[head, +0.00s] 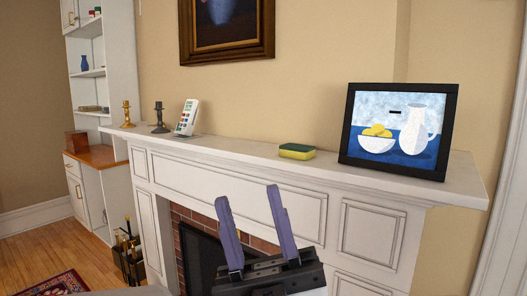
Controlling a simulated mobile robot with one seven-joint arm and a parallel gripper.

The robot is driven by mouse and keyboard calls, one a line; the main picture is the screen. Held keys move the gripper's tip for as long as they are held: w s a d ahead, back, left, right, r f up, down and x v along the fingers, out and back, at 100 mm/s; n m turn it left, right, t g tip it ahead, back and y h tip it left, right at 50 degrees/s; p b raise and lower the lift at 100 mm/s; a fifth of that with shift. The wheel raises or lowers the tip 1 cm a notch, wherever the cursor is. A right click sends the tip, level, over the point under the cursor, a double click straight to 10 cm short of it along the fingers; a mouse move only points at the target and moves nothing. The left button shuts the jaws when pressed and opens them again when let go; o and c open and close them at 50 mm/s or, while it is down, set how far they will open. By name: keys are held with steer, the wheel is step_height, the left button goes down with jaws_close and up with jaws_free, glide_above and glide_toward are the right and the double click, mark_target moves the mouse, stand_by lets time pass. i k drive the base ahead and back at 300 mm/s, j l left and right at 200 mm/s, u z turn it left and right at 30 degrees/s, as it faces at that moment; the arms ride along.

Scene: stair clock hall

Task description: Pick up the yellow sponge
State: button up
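The yellow sponge (297,152) has a green top layer and lies flat on the white mantel shelf (240,148), left of the framed picture. My gripper (249,192) is in front of the mantel, below and nearer to me than the sponge. Its two purple fingers point up and stand apart with nothing between them.
A black-framed picture (398,128) of a jug and bowl leans right of the sponge. A remote-like device (187,117), a dark candlestick (160,118) and a brass candlestick (127,113) stand at the left. The mantel is clear between device and sponge. A fireplace (200,250) opens below.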

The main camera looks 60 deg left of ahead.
mark_target(301, 153)
steer(key=u, duration=1.3)
steer(key=z, duration=0.85)
steer(key=i+u, duration=0.1)
steer(key=u, duration=0.35)
steer(key=i+u, duration=0.1)
steer(key=u, duration=0.35)
steer(key=i+u, duration=0.1)
steer(key=u, duration=0.3)
steer(key=i+l+u, duration=0.65)
steer(key=k+l, duration=0.05)
